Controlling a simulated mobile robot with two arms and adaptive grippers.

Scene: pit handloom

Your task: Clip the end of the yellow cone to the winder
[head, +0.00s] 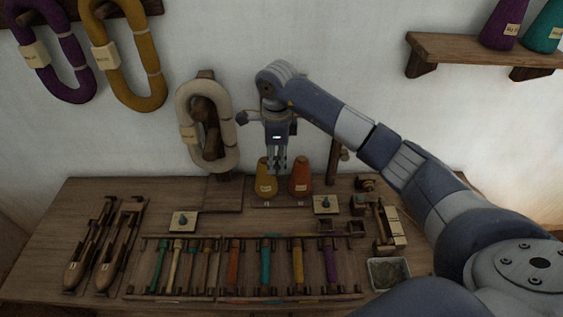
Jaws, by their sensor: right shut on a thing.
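The yellow cone (265,184) stands upright on the bench beside an orange cone (299,179). My right gripper (276,168) points straight down at the top right of the yellow cone, in front of the wall. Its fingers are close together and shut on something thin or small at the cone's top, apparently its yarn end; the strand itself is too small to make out. A wooden device (366,200) at the right of the bench may be the winder; its clip cannot be made out. My left gripper is not in view.
A white skein (186,122) hangs on a wooden stand left of my right gripper. A post (335,162) rises right of the cones. A rack of coloured bobbins (240,298) fills the front, with shuttles (75,272) at left and a tray (389,273) at right.

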